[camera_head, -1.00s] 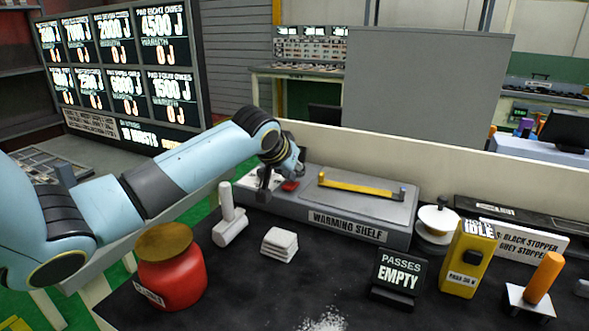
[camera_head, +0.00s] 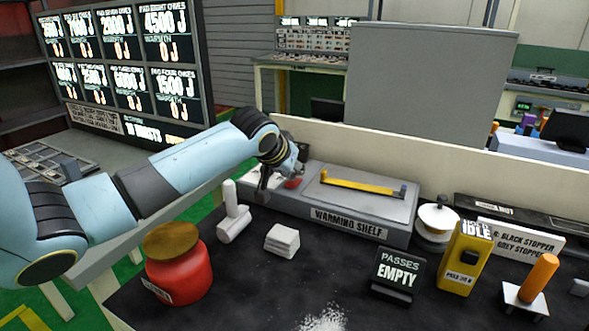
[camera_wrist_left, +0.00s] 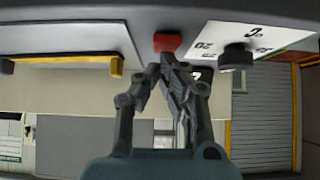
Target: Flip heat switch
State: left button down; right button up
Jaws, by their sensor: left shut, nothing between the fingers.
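The grey warming shelf (camera_head: 397,236) stands at the back of the dark bench, with a yellow bar (camera_head: 358,186) on its top. A red switch (camera_head: 293,183) sits at the shelf's left end and also shows at the top of the left wrist view (camera_wrist_left: 167,42). My left gripper (camera_head: 264,189) is over that end of the shelf. In the left wrist view its fingertips (camera_wrist_left: 168,60) are closed together, empty, close to the red switch. I cannot tell whether they touch it. My right gripper is not in view.
A black knob (camera_wrist_left: 236,57) on a white numbered dial is beside the switch. A red jar (camera_head: 180,275), a white T-shaped piece (camera_head: 233,223) and a white stack (camera_head: 282,240) stand in front. A passes sign (camera_head: 398,270) and yellow box (camera_head: 465,262) are to the right.

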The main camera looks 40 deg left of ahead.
aim_at(295, 182)
pick_arm(q)
jog(key=r+p, duration=0.4)
jog(key=shift+w+a, duration=0.1)
jog(key=shift+w, duration=0.15)
jog(key=w+r+v, duration=0.1)
jog(key=v, duration=0.9)
jog(key=shift+a+f, duration=0.1)
jog(key=shift+a, duration=0.05)
